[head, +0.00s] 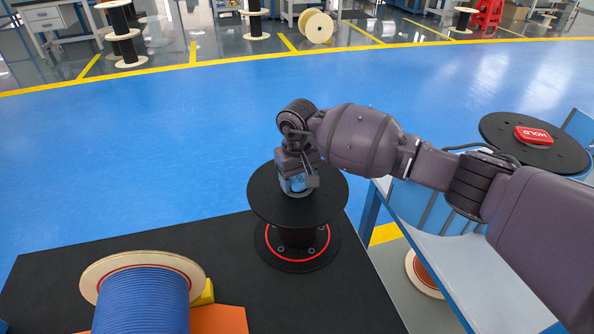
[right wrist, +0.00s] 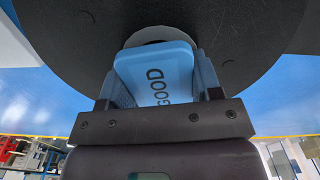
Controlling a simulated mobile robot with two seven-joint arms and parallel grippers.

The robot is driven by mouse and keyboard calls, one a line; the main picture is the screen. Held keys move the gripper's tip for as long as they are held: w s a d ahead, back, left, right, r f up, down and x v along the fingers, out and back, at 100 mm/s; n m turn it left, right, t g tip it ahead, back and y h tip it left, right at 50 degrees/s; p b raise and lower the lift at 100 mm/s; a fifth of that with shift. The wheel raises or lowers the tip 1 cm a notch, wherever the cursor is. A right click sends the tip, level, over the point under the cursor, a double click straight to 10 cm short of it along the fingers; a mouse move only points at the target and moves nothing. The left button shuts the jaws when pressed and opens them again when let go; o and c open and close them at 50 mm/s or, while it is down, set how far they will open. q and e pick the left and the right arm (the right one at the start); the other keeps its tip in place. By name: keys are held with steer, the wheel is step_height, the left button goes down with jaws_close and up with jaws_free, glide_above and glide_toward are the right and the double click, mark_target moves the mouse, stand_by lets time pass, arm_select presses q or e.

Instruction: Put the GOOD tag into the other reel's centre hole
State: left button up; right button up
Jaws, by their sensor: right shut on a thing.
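The blue GOOD tag (right wrist: 158,76) is between the fingers of my right gripper (head: 298,176), which is shut on it. In the head view a little of the tag (head: 298,183) shows below the gripper, over the centre of the empty black reel (head: 268,201). In the right wrist view the tag's far end overlaps the pale centre hole (right wrist: 150,36) of that reel (right wrist: 255,45). I cannot tell how far the tag's end is inside the hole. The red HOLD tag (head: 533,134) lies on another black reel (head: 567,152) at the right. My left gripper is not in view.
A wooden-flanged reel of blue cable (head: 142,300) stands at the front left, beside a yellow block (head: 205,293) and an orange piece (head: 222,322). The black mat (head: 200,260) lies under the reels. A blue-framed table (head: 440,262) is at the right, under my right arm.

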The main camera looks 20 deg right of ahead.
steer(key=shift+s+f, duration=0.15)
steer(key=shift+f, duration=0.45)
steer(key=shift+s+f, duration=0.15)
steer(key=shift+f, duration=0.25)
steer(key=shift+s+f, duration=0.1)
steer(key=shift+f, duration=0.05)
steer(key=shift+s+f+b, duration=0.1)
steer(key=shift+b, duration=0.2)
steer(key=shift+a+r, duration=0.1)
steer(key=shift+r, duration=0.2)
stand_by(0.4)
steer(key=shift+r, duration=0.75)
steer(key=shift+w+r+p, duration=0.15)
steer(key=shift+w+p, duration=0.1)
steer(key=shift+p, duration=0.05)
